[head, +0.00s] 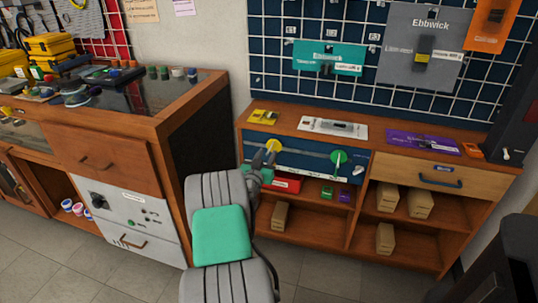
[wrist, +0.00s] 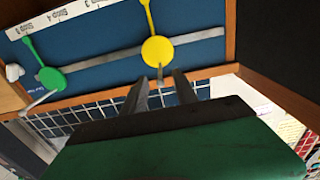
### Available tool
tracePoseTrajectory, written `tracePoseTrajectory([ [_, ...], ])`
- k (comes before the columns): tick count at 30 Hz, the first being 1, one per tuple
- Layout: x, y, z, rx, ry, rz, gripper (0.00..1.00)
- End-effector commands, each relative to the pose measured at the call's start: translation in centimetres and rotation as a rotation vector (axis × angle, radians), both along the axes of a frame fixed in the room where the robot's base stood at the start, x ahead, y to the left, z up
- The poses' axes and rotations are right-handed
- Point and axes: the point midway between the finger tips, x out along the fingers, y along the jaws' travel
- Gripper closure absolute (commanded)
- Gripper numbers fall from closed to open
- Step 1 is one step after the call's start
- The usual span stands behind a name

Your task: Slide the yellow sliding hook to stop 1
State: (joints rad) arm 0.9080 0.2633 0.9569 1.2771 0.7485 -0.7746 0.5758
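The yellow sliding hook (head: 274,146) is a round disc with a thin pointer, on a grey rail across a blue panel (head: 305,161). My gripper (head: 265,157) is in front of the yellow hook. In the wrist view my gripper (wrist: 161,78) is open, with its fingertips on either side of the peg. I cannot tell whether they touch it.
A green sliding hook (head: 339,157) sits on the same rail, right of the yellow one in the head view. A red box (head: 287,183) is on the shelf below. A wooden drawer (head: 440,175) is to the right, a workbench (head: 150,110) to the left.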

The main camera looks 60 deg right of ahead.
Motion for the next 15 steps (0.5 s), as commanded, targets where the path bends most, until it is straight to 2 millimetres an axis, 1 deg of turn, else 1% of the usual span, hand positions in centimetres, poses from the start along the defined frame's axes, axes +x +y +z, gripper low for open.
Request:
tracePoseTrajectory([
  [1, 0.0, -1.1, -0.1, -0.001, -0.001, -0.003, 0.65],
  [3, 0.3, -2.1, -0.1, -0.001, -0.001, -0.001, 0.65],
  [6, 0.5, -3.2, -0.1, 0.001, 0.000, 0.000, 0.65],
  [9, 0.6, -3.5, 0.0, 0.001, 0.000, 0.001, 0.65],
  [14, 0.6, -3.5, 0.0, 0.001, 0.000, 0.001, 0.65],
  [15, 0.6, -3.5, 0.0, 0.001, 0.000, 0.001, 0.67],
])
